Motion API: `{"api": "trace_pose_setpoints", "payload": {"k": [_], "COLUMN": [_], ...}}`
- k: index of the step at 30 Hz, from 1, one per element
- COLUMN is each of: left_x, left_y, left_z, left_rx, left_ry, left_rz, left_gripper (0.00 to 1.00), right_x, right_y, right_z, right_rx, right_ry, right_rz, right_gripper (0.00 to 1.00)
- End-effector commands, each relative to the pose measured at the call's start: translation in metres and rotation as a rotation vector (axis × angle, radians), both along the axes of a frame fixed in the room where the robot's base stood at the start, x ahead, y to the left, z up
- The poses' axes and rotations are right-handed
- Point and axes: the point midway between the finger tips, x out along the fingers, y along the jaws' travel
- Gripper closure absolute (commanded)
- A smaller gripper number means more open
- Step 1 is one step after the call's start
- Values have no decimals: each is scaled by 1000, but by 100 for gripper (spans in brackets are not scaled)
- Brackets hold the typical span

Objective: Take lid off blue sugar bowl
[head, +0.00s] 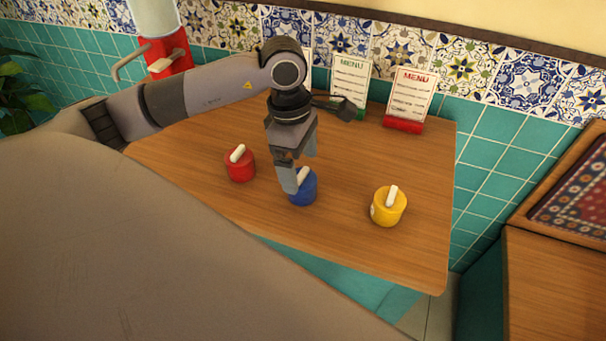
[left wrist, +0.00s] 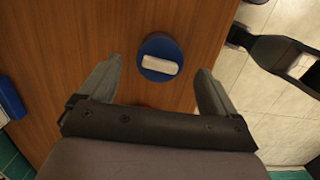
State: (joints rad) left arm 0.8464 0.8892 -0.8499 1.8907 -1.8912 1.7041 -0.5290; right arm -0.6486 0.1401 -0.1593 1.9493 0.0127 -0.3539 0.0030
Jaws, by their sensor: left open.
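The blue sugar bowl (head: 303,191) stands on the wooden table with its lid on, a white bar handle (head: 302,175) on top. In the left wrist view the blue lid (left wrist: 146,50) and its white handle (left wrist: 159,65) lie ahead, between the lines of the two fingers. My left gripper (head: 300,172) is open and empty. It points down over the bowl, and one finger hides part of the lid in the head view. It also shows in the left wrist view (left wrist: 160,82), with the handle between and slightly beyond the fingertips. My right gripper does not show clearly.
A red bowl (head: 240,164) stands to the left and a yellow bowl (head: 388,207) to the right, both with white handles. Menu cards (head: 408,98) stand at the table's back by the tiled wall. The wooden table (head: 420,240) is bare at the front right.

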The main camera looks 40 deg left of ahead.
Motion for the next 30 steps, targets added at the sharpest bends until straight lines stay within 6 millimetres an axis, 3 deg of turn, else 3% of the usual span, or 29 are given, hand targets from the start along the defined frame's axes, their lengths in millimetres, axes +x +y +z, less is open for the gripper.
{"api": "trace_pose_setpoints", "payload": {"k": [4, 12, 17, 18, 30], "left_x": [0, 0, 0, 0, 1], "left_y": [-2, -3, -3, -3, -3], "left_z": [-16, -19, -19, -19, -13], "left_rx": [-1, -2, -2, -2, -2], "left_ry": [2, -1, -1, -1, -3], "left_rz": [-1, -1, -1, -1, -1], "left_gripper": [8, 8, 61, 67, 67], "right_x": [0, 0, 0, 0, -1], "right_y": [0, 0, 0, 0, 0], "right_z": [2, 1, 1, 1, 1], "right_rx": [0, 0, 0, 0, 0], "right_ry": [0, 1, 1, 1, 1], "right_rz": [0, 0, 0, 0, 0], "right_gripper": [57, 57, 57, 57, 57]}}
